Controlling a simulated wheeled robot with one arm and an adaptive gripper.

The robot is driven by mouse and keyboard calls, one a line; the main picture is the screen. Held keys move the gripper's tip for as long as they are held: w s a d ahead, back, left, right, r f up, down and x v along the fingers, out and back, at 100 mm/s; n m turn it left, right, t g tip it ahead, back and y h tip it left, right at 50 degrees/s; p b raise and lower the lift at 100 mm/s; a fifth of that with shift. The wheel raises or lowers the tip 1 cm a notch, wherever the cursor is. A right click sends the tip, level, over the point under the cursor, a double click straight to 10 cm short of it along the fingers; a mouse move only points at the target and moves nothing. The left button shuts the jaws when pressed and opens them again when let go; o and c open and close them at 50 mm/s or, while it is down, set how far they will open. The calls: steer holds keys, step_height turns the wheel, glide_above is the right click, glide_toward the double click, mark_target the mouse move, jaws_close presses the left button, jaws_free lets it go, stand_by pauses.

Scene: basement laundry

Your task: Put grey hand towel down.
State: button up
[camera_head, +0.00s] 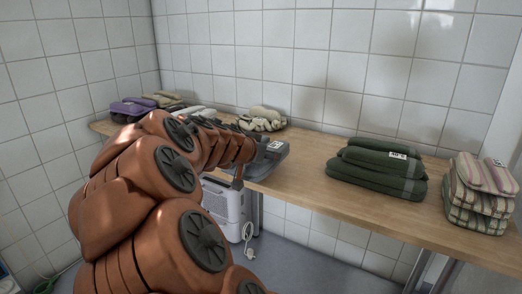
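My gripper (270,153) is at the end of my orange arm, over the front part of the wooden table near the middle of the view. A grey folded cloth, seemingly the grey hand towel (263,171), shows just under and beside it at the table's front edge. The gripper and the cloth overlap in the view. My fingers are hidden, so I cannot tell whether they grip the cloth or whether it rests on the wood.
The wooden table (303,185) is bare between the cloth and the dark green towel stack (375,174). Striped towels (481,199) lie at the right end. A beige cloth (262,117) and purple towel (128,107) lie further back. A white appliance (226,204) stands below.

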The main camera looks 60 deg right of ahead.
mark_target(263, 139)
steer(key=w+d, duration=0.2)
steer(key=d, duration=0.1)
steer(key=w+d+f, duration=0.1)
steer(key=w+d, duration=0.2)
steer(key=d, duration=0.1)
steer(key=w+d+b, duration=0.1)
steer(key=w+d, duration=0.1)
steer(key=d, duration=0.1)
steer(key=shift+w+d+f, duration=0.15)
steer(key=shift+w, duration=0.25)
steer(key=shift+f+b, duration=0.65)
steer(key=shift+f, duration=1)
steer(key=shift+f, duration=0.15)
steer(key=o, duration=1.3)
steer(key=shift+r, duration=0.25)
steer(key=p+v, duration=0.2)
steer(key=v, duration=1)
steer(key=shift+s+f, duration=0.1)
steer(key=shift+f, duration=0.05)
